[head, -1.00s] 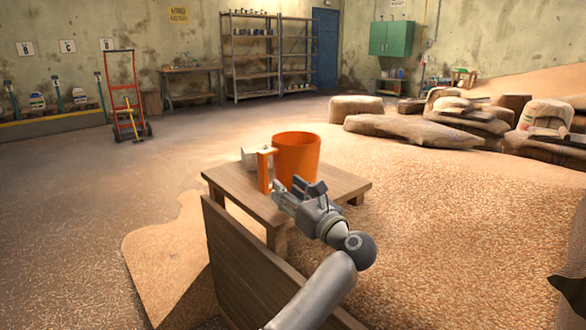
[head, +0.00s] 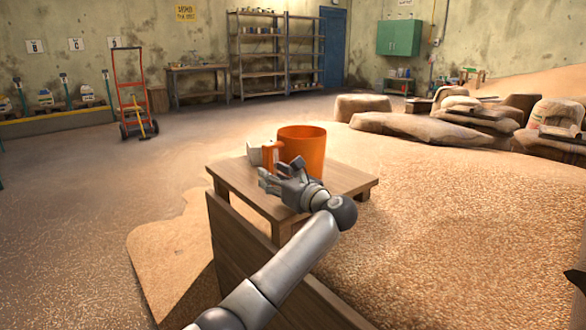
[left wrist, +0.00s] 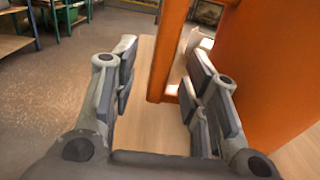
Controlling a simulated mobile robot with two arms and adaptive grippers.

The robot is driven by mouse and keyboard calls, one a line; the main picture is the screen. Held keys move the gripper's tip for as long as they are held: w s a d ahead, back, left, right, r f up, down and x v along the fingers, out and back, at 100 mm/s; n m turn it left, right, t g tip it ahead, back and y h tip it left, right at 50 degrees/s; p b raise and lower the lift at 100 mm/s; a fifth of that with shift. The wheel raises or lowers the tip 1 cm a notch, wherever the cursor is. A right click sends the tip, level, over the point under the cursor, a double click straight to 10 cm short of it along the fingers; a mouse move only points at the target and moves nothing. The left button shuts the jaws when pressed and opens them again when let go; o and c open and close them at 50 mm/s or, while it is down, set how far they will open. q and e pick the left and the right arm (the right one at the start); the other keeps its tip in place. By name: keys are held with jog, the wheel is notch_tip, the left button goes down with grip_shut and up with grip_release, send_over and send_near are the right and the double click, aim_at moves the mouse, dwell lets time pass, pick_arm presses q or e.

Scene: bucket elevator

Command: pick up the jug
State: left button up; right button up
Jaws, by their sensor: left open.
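The orange jug (head: 303,147) stands upright on a small wooden table (head: 342,178), its handle (head: 268,158) on the left side. My left gripper (head: 279,180) is in front of the handle, low over the tabletop, and covers the jug's lower part. In the left wrist view the gripper (left wrist: 163,68) is open, with the upright handle (left wrist: 168,48) showing between its two fingers. The jug's wall (left wrist: 262,65) fills the right side there, close beside the right finger. I cannot tell whether a finger touches the jug. My right gripper is not in view.
A whitish block-like thing (head: 255,152) stands behind the handle on the table. A wooden board (head: 240,255) rises in front of the table, near my left arm. A grain heap (head: 440,230) lies to the right. Open floor (head: 80,210) lies to the left.

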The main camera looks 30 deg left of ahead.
pick_arm(q)
jog(key=x, duration=0.3)
jog(key=shift+w+a+b, duration=0.1)
jog(key=shift+b, duration=0.2)
jog(key=shift+c, duration=0.2)
grip_shut()
jog(key=shift+r, duration=0.1)
